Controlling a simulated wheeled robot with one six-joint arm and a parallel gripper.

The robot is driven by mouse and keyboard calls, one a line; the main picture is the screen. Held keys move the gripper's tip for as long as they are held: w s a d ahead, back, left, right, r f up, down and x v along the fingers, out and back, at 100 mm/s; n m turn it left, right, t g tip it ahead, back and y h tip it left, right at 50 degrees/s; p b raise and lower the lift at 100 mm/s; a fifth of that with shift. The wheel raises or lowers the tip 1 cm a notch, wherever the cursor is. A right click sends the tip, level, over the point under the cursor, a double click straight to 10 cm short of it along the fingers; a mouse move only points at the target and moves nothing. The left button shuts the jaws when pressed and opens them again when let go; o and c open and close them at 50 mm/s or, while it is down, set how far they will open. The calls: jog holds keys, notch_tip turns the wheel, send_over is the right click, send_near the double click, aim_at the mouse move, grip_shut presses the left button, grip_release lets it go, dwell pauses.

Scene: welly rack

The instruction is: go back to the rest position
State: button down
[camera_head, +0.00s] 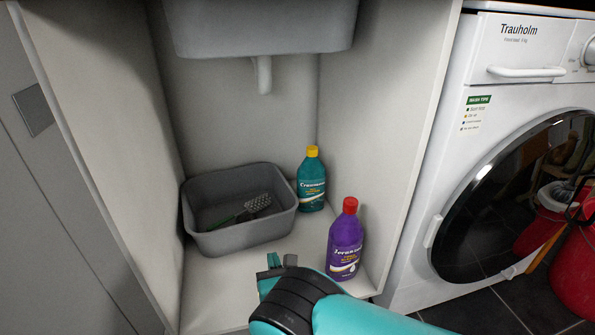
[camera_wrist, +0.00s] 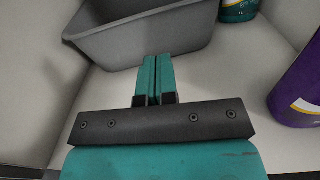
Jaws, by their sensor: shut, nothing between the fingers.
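My gripper (camera_head: 272,262) is at the front of the open cupboard, low over its floor, left of the purple bottle. It also shows in the wrist view (camera_wrist: 154,65), where its two teal fingers are together with nothing between them. In the wrist view the fingertips point toward the grey tub and overlap its lower edge in the picture; I cannot tell the exact gap. My arm reaches in from the bottom right of the head view.
A grey tub (camera_head: 240,236) holds a grater-like tool (camera_head: 257,203). A teal bottle with a yellow cap (camera_head: 312,182) stands behind, and a purple bottle with a red cap (camera_head: 345,245) stands close right of my gripper. A sink basin (camera_head: 260,28) hangs above. A washing machine (camera_head: 480,150) is right.

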jog(key=w+d+r+m+g+h+p, duration=0.2)
jog(key=w+d+r+m+h, duration=0.15)
jog(key=r+m, duration=0.35)
jog(key=w+d+r+m+g+h+p, duration=0.1)
jog(key=w+d+r+m+h, duration=0.2)
jog(key=w+d+r+m, duration=0.25)
jog(key=s+d+r+m+g+p, duration=0.2)
jog(key=s+d+r+m+g, duration=0.25)
jog(key=d+r+m, duration=0.4)
jog(key=s+d+r+m+g+y+p, duration=0.2)
jog(key=s+r+m+g, duration=0.15)
jog(key=s+r, duration=0.5)
jog(key=s+d+r+m+g+y+p, duration=0.15)
jog(key=s+r+m+g, duration=0.35)
jog(key=s, duration=0.7)
jog(key=s+d+r+m+g+y+p, duration=0.1)
jog(key=s+d+r+m+p, duration=0.15)
jog(key=s+r, duration=0.65)
notch_tip(320, 180, up, 37)
jog(key=p, duration=3.7)
jog(key=shift+s+d, duration=0.3)
jog(key=shift+s, duration=0.05)
